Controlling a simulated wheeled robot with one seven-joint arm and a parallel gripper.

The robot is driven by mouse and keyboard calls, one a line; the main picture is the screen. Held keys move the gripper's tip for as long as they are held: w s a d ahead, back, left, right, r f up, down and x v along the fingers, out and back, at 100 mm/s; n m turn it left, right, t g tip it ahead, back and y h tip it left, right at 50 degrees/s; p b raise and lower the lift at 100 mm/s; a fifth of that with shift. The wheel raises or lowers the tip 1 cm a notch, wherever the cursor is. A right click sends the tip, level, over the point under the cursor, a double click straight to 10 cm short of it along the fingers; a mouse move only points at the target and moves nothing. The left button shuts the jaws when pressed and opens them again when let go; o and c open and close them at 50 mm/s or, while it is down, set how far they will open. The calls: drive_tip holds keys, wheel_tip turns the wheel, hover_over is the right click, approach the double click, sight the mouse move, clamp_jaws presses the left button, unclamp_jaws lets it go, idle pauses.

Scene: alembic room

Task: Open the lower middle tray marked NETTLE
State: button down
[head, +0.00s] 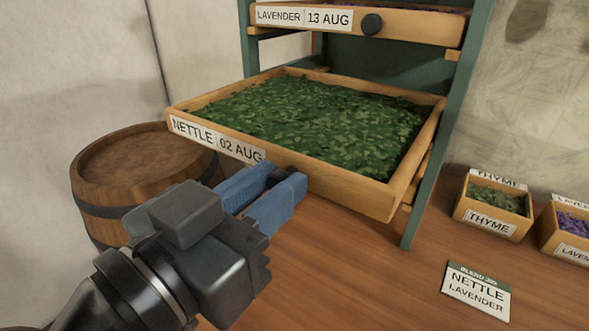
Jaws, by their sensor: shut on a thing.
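The NETTLE tray (345,186) is a wooden drawer labelled "NETTLE 02 AUG", filled with green leaves. It juts well forward out of the green-framed rack, below the lavender tray. My gripper (282,180) has blue fingers and is at the middle of the tray's front. It is shut on the tray's dark knob (277,177), which is mostly hidden between the fingers.
The lavender tray (425,28) sits above in the rack. A wooden barrel (105,190) stands at left, close to the nettle tray's corner. Small boxes of thyme (493,207) and lavender (567,232) and a card (476,291) lie on the wooden surface at right.

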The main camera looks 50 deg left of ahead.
drive_tip(key=shift+s, duration=0.3)
drive_tip(key=c, duration=0.9)
unclamp_jaws()
drive_tip(key=v, duration=0.7)
drive_tip(key=shift+s+d+b, duration=0.1)
drive_tip(key=shift+s+b, duration=0.3)
